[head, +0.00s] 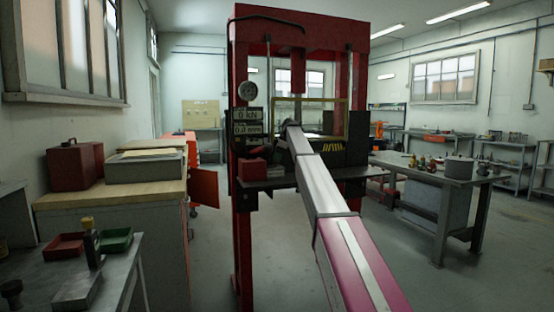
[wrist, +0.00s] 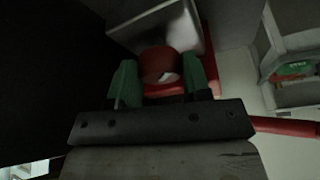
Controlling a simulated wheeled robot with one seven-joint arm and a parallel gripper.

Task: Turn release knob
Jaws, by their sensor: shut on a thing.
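The release knob (wrist: 160,62) is a red, round knob in the wrist view. My gripper (wrist: 161,76) has green fingers on either side of it and is shut on it. A grey metal box-like part (wrist: 155,22) lies just behind the knob. In the head view my arm reaches to the red press frame (head: 240,200). The knob and my fingertips cannot be made out there, near the dark parts at the press's left column. The knob's turn angle cannot be told.
The press carries a round gauge (head: 246,90) and a display (head: 248,122) reading 0 kN and 0.0 mm. A cabinet with a red toolbox (head: 75,166) stands at the left. A workbench (head: 440,180) with a pot stands at the right.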

